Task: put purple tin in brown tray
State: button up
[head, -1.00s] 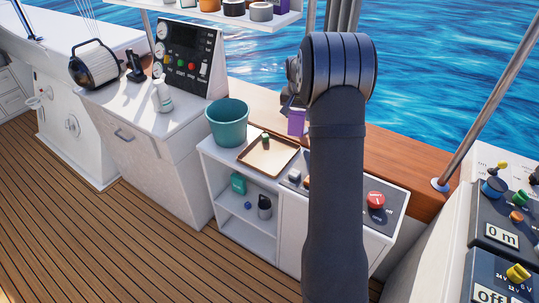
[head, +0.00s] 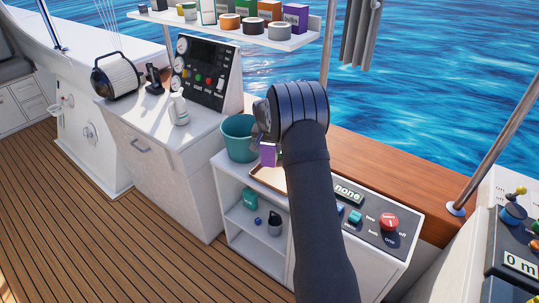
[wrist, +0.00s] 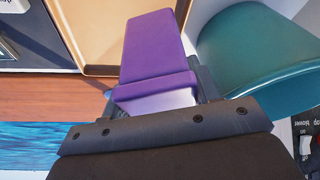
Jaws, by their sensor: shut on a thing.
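The purple tin (head: 268,154) is held by my gripper (head: 262,138), beside the teal bucket. In the wrist view the purple tin (wrist: 152,50) sits between the fingers of my gripper (wrist: 165,92), which is shut on it. The brown tray (head: 264,178) lies on top of the white cabinet, partly hidden behind my arm. The brown tray also shows in the wrist view (wrist: 98,30), next to the tin. The tin appears above the tray's far edge in the head view; its exact height cannot be told.
The teal bucket (head: 238,140) stands just left of the tin and is close in the wrist view (wrist: 250,50). A control panel with a red button (head: 389,221) is right of the tray. A shelf with several tins and rolls (head: 225,32) hangs above.

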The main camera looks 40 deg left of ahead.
aim_at(269, 154)
jog(key=shift+f, duration=1.9)
jog(key=shift+f, duration=0.2)
jog(key=o, duration=1.2)
jog(key=shift+r, duration=0.1)
jog(key=v, duration=1.2)
